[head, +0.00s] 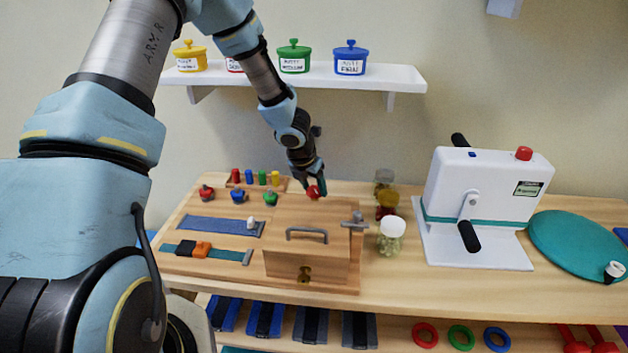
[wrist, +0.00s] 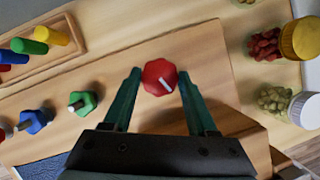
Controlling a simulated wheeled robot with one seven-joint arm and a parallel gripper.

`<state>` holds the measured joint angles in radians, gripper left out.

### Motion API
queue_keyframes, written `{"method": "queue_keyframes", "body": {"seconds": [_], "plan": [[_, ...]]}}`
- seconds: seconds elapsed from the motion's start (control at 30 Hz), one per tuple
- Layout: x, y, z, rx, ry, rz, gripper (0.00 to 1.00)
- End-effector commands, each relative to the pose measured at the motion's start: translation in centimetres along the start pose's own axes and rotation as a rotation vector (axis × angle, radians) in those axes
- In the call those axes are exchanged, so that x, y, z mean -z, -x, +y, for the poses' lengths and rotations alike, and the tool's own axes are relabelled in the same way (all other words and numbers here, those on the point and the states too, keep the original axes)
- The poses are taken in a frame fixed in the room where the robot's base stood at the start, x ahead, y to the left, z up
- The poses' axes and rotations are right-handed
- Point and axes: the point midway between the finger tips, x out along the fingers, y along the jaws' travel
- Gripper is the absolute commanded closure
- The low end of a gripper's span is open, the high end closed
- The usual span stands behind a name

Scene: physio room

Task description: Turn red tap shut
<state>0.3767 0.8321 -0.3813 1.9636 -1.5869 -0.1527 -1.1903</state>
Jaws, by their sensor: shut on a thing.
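The red tap (wrist: 160,77) is an eight-sided red knob with a white line across its face. The line points down and slightly right in the wrist view. In the head view the red tap (head: 315,192) shows at the back of the wooden board, behind the box with a grey handle. My gripper (head: 312,186) reaches down onto it from above. In the wrist view my gripper (wrist: 160,82) has one green finger on each side of the knob, shut on it. The tap's underside is hidden.
Red, blue and green pieces (head: 238,195) stand left of the tap on the board (head: 190,225), with coloured pegs behind. Jars (head: 391,235) stand close on the right, near a grey clamp-like fitting (head: 355,220). A white crank machine (head: 485,195) is farther right.

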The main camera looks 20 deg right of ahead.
Motion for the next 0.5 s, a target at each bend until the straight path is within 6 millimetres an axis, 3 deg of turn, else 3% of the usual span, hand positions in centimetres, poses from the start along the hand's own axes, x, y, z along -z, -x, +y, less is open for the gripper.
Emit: {"method": "queue_keyframes", "body": {"seconds": [0.5], "plan": [[-0.09, -0.01, 0.02, 0.017, -0.040, -0.002, 0.98]]}}
